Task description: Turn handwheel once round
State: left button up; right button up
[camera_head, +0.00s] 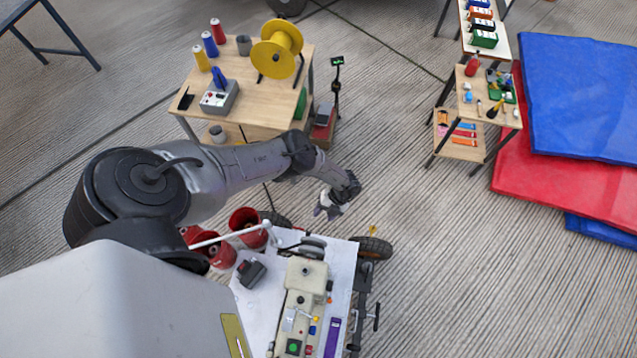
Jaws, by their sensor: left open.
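A cream sewing machine (304,283) lies on a white-topped cart (258,318) at the bottom centre. A grey round wheel at its far end looks like the handwheel (313,243); it is small and partly hidden by the machine body. My left arm reaches in from the left, and my left gripper (328,208) is open and empty above the floor, just beyond the cart's far edge and the wheel. It touches nothing that I can see. My right gripper is not in view.
Red cans (247,228) and a white rod (232,236) are left of the wheel. A wooden table (255,103) with a yellow reel (277,48) stands behind my arm. Blue (580,95) and red mats (570,185) lie at the right.

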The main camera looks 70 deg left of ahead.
pick_arm(q)
jog(key=shift+v, duration=1)
